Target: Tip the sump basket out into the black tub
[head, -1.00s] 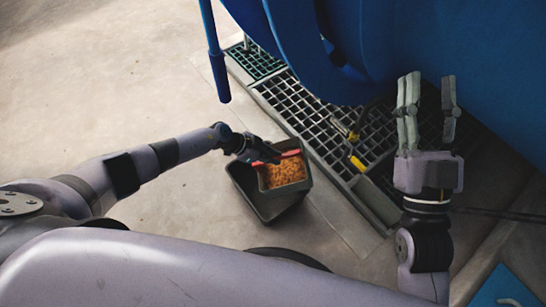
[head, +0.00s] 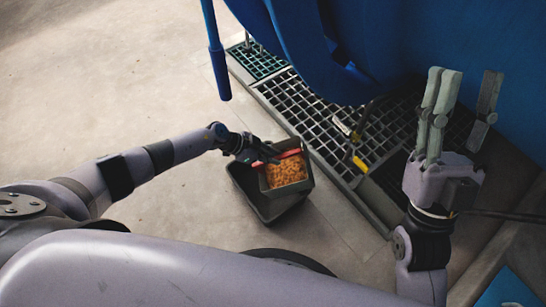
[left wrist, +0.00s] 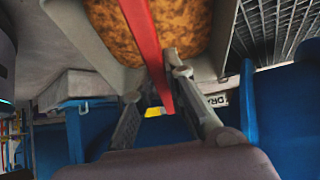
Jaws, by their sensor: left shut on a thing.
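The sump basket (head: 308,168) is a grey box full of orange-brown crumbly stuff (head: 287,171), with a red handle (head: 289,153). It is over the black tub (head: 243,186) and hides much of the tub's inside. The basket looks roughly upright; whether it touches the tub I cannot tell. My left gripper (head: 268,153) is shut on the red handle. In the left wrist view the handle (left wrist: 152,50) runs between the fingers (left wrist: 165,105), with the basket's contents (left wrist: 125,30) beyond. My right gripper (head: 466,85) is open and empty, fingers pointing up, beside the blue machine.
A floor grating (head: 305,108) runs along the foot of the blue machine (head: 400,40). A yellow-and-black tool-like thing (head: 350,130) lies on it. A blue bar (head: 215,50) hangs down at upper left. The concrete floor (head: 110,80) on the left is clear.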

